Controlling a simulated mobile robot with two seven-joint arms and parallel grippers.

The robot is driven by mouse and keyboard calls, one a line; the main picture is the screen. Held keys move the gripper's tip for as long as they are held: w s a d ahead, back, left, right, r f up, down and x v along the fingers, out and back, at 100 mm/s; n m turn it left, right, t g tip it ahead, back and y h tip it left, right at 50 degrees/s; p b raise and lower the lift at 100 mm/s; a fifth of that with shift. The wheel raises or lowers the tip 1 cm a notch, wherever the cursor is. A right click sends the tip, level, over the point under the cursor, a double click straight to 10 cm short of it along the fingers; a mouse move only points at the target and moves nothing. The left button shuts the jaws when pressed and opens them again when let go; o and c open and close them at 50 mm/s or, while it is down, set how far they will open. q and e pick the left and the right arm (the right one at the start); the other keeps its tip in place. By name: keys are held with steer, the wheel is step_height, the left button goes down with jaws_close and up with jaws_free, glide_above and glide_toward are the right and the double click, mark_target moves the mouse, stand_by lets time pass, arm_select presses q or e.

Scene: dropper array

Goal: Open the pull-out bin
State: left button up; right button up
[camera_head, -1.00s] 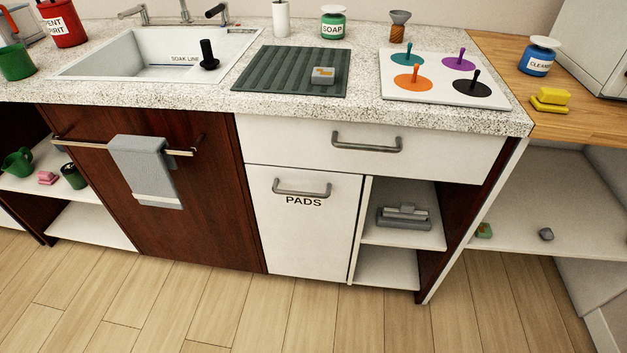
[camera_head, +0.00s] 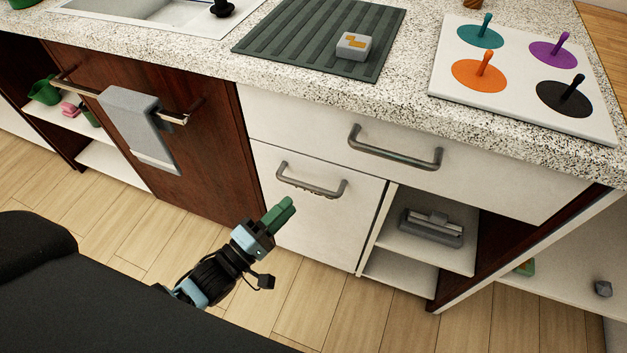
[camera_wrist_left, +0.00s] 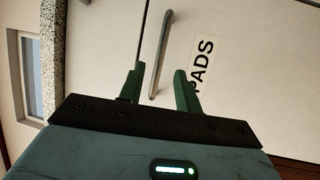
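The pull-out bin is the white front (camera_head: 330,220) labelled PADS, flush with the cabinet and closed. Its grey bar handle (camera_head: 312,190) is near its top edge; the gripper does not cover it in the head view. My left gripper (camera_head: 288,205) has green fingers and is in front of the bin, low and left of the handle in the head view. In the left wrist view the fingers (camera_wrist_left: 158,88) are apart, with the handle (camera_wrist_left: 161,55) showing between them and no visible grip on it. The PADS label (camera_wrist_left: 202,65) lies beside one finger. My right gripper is out of view.
A closed drawer with its own handle (camera_head: 394,150) is above the bin. A towel (camera_head: 138,125) hangs on a rail to the left. An open shelf with a grey device (camera_head: 432,228) is to the right. The floor (camera_head: 335,305) before the bin is clear.

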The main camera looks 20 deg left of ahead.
mark_target(309, 185)
arm_select(q)
steer(key=shift+x, duration=3.9)
jaws_close()
